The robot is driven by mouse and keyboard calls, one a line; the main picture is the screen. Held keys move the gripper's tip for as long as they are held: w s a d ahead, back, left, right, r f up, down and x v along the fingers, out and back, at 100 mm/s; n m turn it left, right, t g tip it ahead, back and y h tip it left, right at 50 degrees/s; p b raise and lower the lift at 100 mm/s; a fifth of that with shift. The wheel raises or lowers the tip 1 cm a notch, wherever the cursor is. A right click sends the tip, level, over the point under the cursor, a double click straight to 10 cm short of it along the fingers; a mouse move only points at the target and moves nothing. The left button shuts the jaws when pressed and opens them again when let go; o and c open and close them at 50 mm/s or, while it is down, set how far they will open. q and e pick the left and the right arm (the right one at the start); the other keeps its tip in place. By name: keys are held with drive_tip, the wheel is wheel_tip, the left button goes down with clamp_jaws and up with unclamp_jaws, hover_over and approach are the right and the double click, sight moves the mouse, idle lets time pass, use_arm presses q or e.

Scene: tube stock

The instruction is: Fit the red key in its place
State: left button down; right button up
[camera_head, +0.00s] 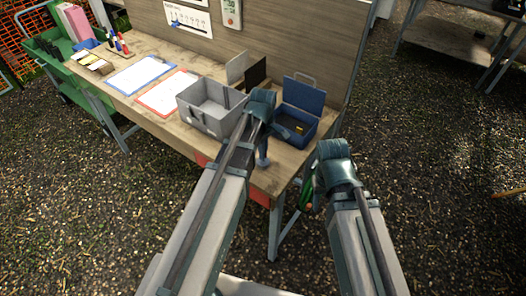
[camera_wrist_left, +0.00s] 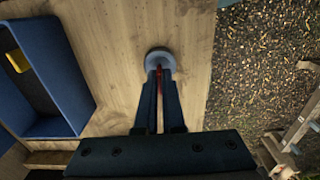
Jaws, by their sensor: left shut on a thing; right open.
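The red key (camera_wrist_left: 159,82) shows as a thin red strip between the dark fingers of my left gripper (camera_wrist_left: 160,73) in the left wrist view. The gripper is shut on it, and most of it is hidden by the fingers. Its tip end is at a round grey-blue disc (camera_wrist_left: 158,57) near the table edge; I cannot tell whether they touch. In the head view my left gripper (camera_head: 263,158) is over the table's front right part, and the key cannot be made out. My right gripper (camera_head: 311,196) is open and empty, off the table's right front edge.
A blue box (camera_head: 300,120) with its lid up holds a small yellow item (camera_wrist_left: 17,61). A grey open bin (camera_head: 208,115) stands left of it. Two clipboards (camera_head: 142,75) (camera_head: 168,92) lie further left. A wooden panel (camera_head: 290,40) backs the table.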

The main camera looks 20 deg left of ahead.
use_arm(q)
drive_tip(key=shift+f, duration=0.15)
drive_tip(key=shift+f+b, duration=0.45)
drive_tip(key=shift+b, duration=0.15)
drive_tip(key=c, duration=0.9)
unclamp_jaws()
drive_tip(key=shift+c, duration=0.2)
drive_tip(key=shift+r, duration=0.1)
wheel_tip(320, 180, up, 14)
drive_tip(key=p, duration=1.4)
